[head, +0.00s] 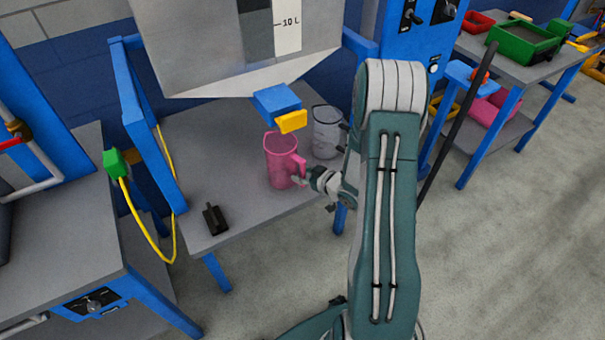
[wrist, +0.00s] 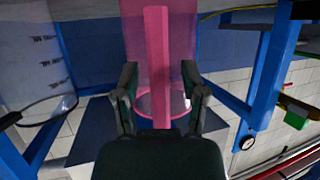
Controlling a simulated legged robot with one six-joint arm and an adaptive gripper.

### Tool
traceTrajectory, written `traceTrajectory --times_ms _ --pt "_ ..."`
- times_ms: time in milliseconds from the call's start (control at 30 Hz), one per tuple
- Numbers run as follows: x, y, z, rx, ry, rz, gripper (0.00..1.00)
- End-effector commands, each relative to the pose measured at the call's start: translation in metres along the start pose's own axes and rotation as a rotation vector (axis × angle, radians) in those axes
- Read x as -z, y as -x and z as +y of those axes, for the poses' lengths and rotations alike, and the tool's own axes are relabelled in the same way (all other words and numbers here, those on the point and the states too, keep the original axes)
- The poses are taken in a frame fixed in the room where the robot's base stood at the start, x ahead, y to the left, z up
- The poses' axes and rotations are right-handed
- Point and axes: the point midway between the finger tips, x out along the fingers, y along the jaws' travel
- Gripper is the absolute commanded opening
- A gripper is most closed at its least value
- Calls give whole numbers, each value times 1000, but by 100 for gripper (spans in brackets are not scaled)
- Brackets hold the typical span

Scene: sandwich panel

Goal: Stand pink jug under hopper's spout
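The pink jug (head: 279,163) is see-through and stands upright on the grey bench (head: 190,140), its handle (head: 299,164) toward my gripper. In the head view it appears just below the hopper's blue spout (head: 275,98) with its yellow tab (head: 292,121); I cannot tell whether it is exactly under the outlet. My gripper (head: 312,177) is at the handle. In the wrist view the fingers of my gripper (wrist: 160,80) are apart, one on each side of the pink handle (wrist: 156,60), with gaps showing. The grey hopper (head: 235,45) hangs above, marked 10 L.
A clear jug (head: 326,132) stands close to the right of the pink one. A small black object (head: 215,219) lies at the bench's front left. A blue frame post (head: 145,130) and yellow cable (head: 150,235) are at the left. Another table (head: 500,70) stands at the right.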

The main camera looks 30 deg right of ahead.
Motion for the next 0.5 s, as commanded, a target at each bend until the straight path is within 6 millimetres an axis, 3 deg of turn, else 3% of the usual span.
traceTrajectory --times_ms 167,267,500 --pt "2 1 0 0 1 1 55" --pt "1 11 1 -2 -1 0 55" --pt "2 59 2 -5 -1 1 55"
